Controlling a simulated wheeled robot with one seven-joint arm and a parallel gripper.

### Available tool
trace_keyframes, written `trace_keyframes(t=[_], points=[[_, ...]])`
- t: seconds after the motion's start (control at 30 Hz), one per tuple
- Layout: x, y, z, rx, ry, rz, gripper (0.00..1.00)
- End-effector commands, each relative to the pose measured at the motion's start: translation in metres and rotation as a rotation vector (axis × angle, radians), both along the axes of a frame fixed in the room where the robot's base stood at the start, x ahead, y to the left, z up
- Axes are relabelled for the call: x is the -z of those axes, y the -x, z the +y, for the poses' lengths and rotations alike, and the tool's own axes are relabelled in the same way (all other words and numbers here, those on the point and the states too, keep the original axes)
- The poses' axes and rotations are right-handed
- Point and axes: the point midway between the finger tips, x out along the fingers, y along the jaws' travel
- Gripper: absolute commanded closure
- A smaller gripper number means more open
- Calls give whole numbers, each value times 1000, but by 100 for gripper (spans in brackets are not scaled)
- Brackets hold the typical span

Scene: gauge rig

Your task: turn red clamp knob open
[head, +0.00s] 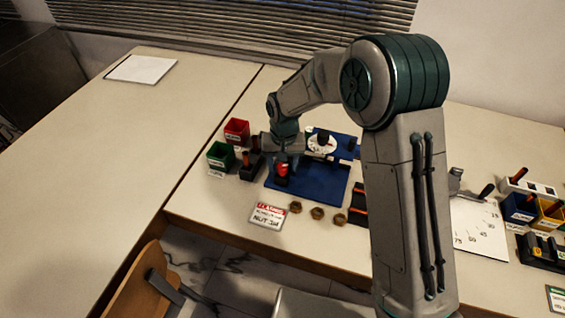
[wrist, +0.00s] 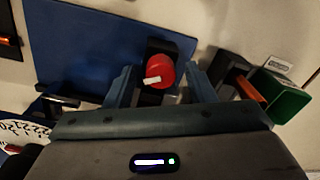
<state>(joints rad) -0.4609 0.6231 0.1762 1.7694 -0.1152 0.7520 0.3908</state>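The red clamp knob (head: 282,169) sits on a dark block at the front left of the blue base plate (head: 318,187). In the wrist view the red knob (wrist: 161,69) is round, with a white pointer mark towards its lower left, on a black block (wrist: 176,46). My gripper (wrist: 159,76) is open, one finger on each side of the knob, with visible gaps on both sides. In the head view my gripper (head: 284,158) is just above the knob and partly hides the fixture. Whether the fingertips are level with the knob is unclear.
A white dial (head: 321,144) stands on the blue rig behind. Green (head: 221,155) and red (head: 237,131) bins and a dark holder are close on the left. Several brass nuts (head: 317,213) and a sign (head: 267,215) lie in front. The left table is mostly clear.

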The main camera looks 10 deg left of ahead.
Motion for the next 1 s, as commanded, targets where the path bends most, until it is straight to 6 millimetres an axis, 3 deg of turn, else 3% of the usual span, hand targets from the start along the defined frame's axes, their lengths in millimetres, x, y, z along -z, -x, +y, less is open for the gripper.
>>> trace_keyframes(t=[0.03, 0.13, 0.17, 0.57, 1.0], points=[[0, 0, 0, 0, 0, 0, 64], [0, 0, 0, 0, 0, 0, 91], [0, 0, 0, 0, 0, 0, 94], [0, 0, 0, -58, 0, 1, 94], [0, -1, 0, -401, -1, 0, 94]])
